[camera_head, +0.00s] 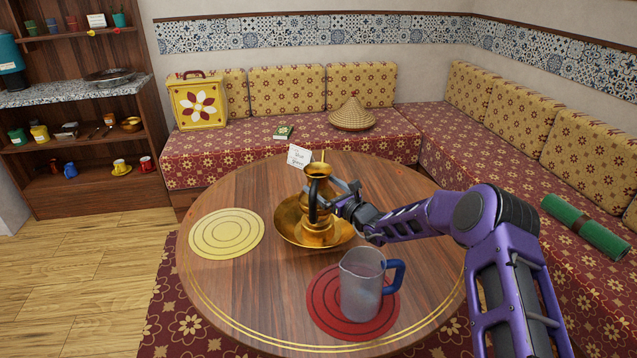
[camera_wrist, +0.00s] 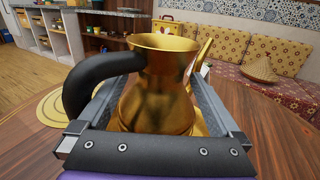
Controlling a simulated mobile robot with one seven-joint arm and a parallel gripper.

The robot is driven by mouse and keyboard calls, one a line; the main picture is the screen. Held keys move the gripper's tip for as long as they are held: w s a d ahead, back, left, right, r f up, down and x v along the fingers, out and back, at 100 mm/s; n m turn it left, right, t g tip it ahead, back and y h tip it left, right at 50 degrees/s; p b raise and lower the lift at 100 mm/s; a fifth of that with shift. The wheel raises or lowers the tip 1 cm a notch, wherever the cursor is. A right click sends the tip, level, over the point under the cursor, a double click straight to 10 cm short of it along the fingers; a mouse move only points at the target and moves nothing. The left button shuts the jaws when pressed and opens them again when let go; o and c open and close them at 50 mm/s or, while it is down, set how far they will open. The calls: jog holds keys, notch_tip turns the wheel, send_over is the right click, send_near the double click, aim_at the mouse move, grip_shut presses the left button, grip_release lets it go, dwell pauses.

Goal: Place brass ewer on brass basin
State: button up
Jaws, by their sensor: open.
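The brass ewer (camera_head: 318,208) stands upright in the brass basin (camera_head: 283,222) on the round wooden table. In the wrist view the ewer (camera_wrist: 165,95) fills the middle, with its black handle (camera_wrist: 88,80) on the left and its spout behind to the right. My gripper (camera_head: 334,191) is at the ewer's upper body from the right. It is open, with one finger on each side of the ewer; whether the fingers touch it I cannot tell. The ewer's base and its contact with the basin are partly hidden in the wrist view.
A glass pitcher (camera_head: 362,285) with a blue handle stands on a red round mat (camera_head: 322,305) in front of the basin. A yellow round mat (camera_head: 226,233) lies empty at the left. A small white card (camera_head: 299,156) is behind the ewer. Cushioned benches (camera_head: 260,140) surround the table.

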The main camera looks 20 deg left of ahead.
jog(key=v, duration=0.5)
